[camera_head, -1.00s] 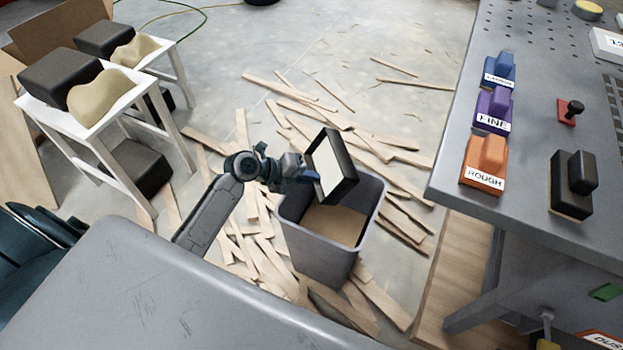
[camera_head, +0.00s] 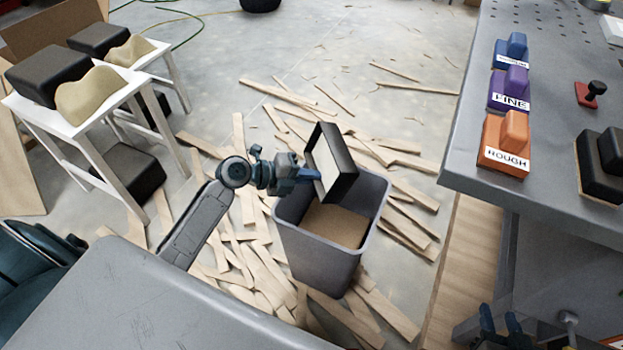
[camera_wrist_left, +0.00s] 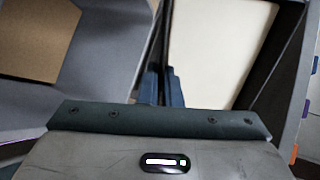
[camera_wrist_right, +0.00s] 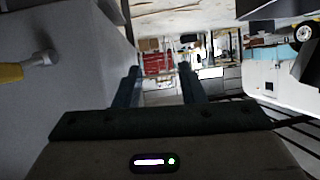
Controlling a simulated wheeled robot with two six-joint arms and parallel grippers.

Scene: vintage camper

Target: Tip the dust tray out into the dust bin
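The dust tray (camera_head: 345,187) is a shallow black tray with a pale inner face. My left gripper (camera_head: 312,174) is shut on its near side and holds it tipped steeply on edge above the dust bin. In the left wrist view the tray's pale inside (camera_wrist_left: 220,45) shows beyond the closely spaced fingers (camera_wrist_left: 163,85). The dust bin (camera_head: 315,250) is an open grey bin on the floor, with a flat brown surface inside. No falling dust can be made out. My right gripper (camera_head: 502,325) is low at the bottom right; its fingers (camera_wrist_right: 160,88) are apart and empty.
Wood offcuts (camera_head: 260,260) litter the floor around the bin. A grey workbench (camera_head: 465,150) with labelled sanding blocks stands right. White stools (camera_head: 90,130) with dark blocks stand left. A grey surface (camera_head: 130,310) fills the lower left.

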